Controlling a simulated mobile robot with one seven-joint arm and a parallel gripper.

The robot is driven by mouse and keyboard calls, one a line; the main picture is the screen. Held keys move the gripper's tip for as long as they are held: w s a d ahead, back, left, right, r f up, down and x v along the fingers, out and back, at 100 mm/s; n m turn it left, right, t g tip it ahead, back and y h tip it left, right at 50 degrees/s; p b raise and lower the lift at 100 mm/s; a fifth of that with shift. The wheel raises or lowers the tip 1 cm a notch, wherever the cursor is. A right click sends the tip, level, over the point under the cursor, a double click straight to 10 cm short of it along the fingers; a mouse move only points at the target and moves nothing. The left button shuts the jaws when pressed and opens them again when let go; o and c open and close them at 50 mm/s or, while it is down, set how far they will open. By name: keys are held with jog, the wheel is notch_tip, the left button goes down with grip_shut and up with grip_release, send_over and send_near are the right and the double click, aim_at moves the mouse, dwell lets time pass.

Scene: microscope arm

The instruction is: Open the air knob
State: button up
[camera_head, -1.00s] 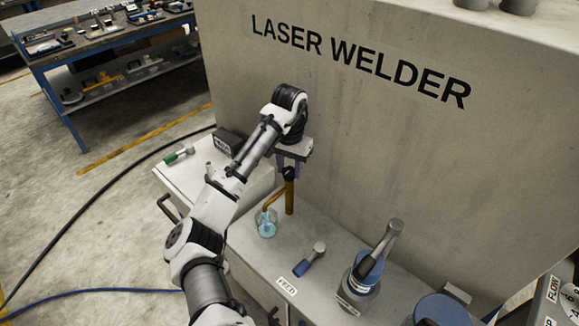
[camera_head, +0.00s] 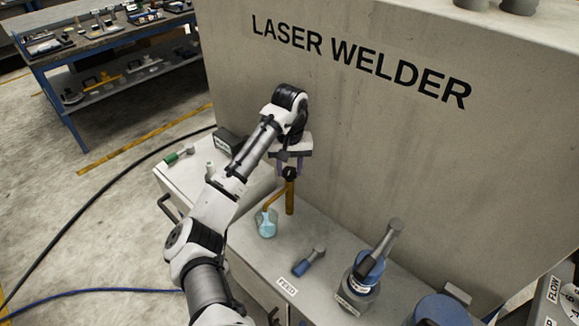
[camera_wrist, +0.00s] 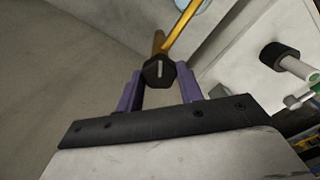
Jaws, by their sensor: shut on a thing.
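A black knob (camera_head: 289,173) with several flat sides sits on top of an upright brass pipe (camera_head: 290,198) in front of the laser welder wall. In the wrist view the knob (camera_wrist: 158,71) has a pale line across its face. My gripper (camera_wrist: 159,84) has purple fingers, one on each side of the knob, shut on it. In the head view my gripper (camera_head: 289,167) reaches down onto the knob from above. The brass pipe has a side branch leading down to a light blue glass vessel (camera_head: 266,223).
A blue-and-grey lever (camera_head: 309,263) lies beside a "FEED" label. A blue-grey canister (camera_head: 360,290) with a tilted handle stands to the right. A dark box (camera_head: 229,141) and a green-and-white handle (camera_head: 179,155) are at the left. The wall (camera_head: 400,150) stands close behind.

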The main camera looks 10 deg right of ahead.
aim_at(289, 170)
jog(key=o, duration=1)
notch_tip(289, 170, up, 14)
jog(key=b, duration=0.1)
jog(key=shift+f, duration=0.15)
dwell(0.4)
